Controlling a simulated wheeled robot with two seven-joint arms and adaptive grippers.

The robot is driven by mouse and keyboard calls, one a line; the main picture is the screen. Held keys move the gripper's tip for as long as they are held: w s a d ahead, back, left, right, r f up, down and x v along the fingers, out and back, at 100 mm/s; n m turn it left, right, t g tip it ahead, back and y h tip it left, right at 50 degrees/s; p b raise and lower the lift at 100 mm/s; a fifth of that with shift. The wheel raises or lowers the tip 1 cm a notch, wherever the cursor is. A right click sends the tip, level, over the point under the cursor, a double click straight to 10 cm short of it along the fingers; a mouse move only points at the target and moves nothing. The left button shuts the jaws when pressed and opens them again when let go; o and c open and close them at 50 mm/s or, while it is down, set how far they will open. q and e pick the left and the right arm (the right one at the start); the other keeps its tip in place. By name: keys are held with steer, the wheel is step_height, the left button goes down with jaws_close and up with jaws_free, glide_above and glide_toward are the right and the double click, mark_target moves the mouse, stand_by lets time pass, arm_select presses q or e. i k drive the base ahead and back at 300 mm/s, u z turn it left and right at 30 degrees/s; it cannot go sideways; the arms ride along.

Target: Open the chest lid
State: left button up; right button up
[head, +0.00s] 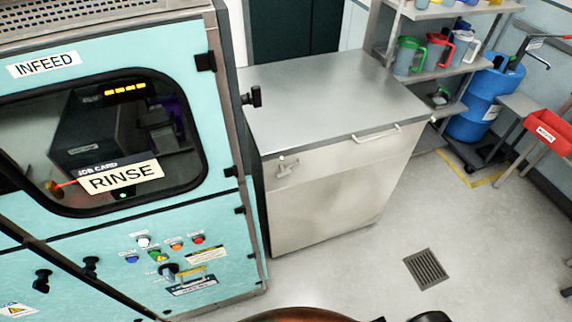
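The chest (325,195) is a steel box standing on the floor beside the teal machine. Its flat grey lid (325,95) is shut, lying level on the body with nothing on top. A bar handle (376,134) sits at the lid's front edge, towards the right. A small latch or tap-like fitting (287,167) is on the upper left of the chest's front. Neither of my grippers can be made out in the head view. Only dark and brown parts, probably my own body, show at the bottom edge.
The teal machine (222,258) with a window and buttons stands close at the left. Shelves with jugs (440,50), a blue drum (480,98) and a red bin (548,131) are at the right. The floor before the chest is clear, with a drain grate (426,269).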

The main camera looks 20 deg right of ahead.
mark_target(312, 102)
steer(key=z, duration=1.15)
steer(key=k, duration=0.45)
steer(key=z, duration=0.85)
steer(key=i, duration=0.65)
steer(key=u, duration=0.55)
steer(key=i, duration=0.5)
steer(key=u, duration=0.6)
